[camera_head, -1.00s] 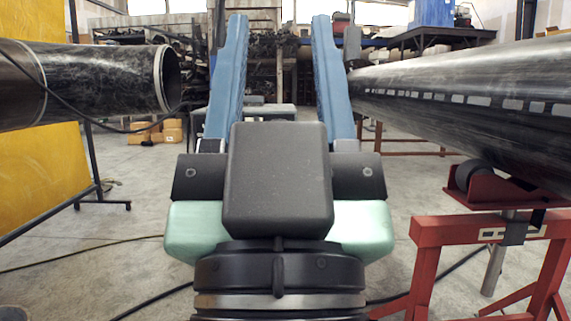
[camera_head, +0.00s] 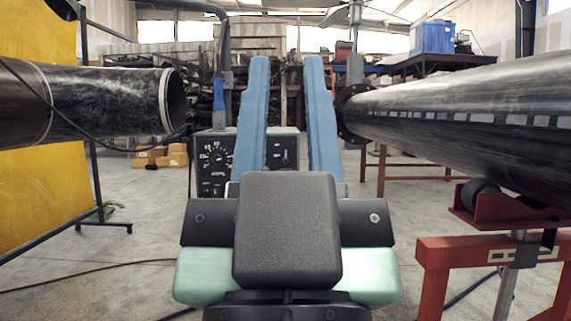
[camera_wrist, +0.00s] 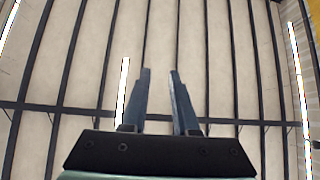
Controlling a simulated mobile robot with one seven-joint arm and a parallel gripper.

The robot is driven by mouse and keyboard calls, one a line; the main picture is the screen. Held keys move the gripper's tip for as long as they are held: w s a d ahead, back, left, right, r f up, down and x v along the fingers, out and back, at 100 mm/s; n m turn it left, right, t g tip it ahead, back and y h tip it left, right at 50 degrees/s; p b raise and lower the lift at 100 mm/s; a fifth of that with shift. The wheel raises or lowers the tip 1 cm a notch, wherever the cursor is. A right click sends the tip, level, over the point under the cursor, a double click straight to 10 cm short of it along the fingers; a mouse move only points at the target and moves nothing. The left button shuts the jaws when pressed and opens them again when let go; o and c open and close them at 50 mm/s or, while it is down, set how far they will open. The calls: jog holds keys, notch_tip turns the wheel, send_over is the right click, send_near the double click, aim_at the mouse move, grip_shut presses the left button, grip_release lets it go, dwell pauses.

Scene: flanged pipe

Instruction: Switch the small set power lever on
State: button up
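A dark control set (camera_head: 213,161) with a large round dial stands behind my gripper, left of centre in the head view. A second dark panel part (camera_head: 284,146) with a small control on its face shows between my fingers. I cannot tell for sure which control is the power lever. My gripper (camera_head: 287,62) is open and empty, its two blue fingers upright and apart in front of the set, covering part of it. In the wrist view my gripper (camera_wrist: 159,75) is also open, with only the ceiling behind it.
A dark pipe (camera_head: 100,101) lies at the left and a larger flanged pipe (camera_head: 460,120) at the right. A red stand (camera_head: 490,249) is at the lower right. A yellow panel (camera_head: 40,200) stands at the left. Cables lie on the open concrete floor.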

notch_tip(320, 180, up, 2)
jog(key=shift+r+p, duration=0.25)
jog(key=shift+p, duration=0.85)
grip_shut()
notch_tip(320, 180, up, 51)
jog(key=p, duration=5.1)
jog(key=shift+w, duration=0.1)
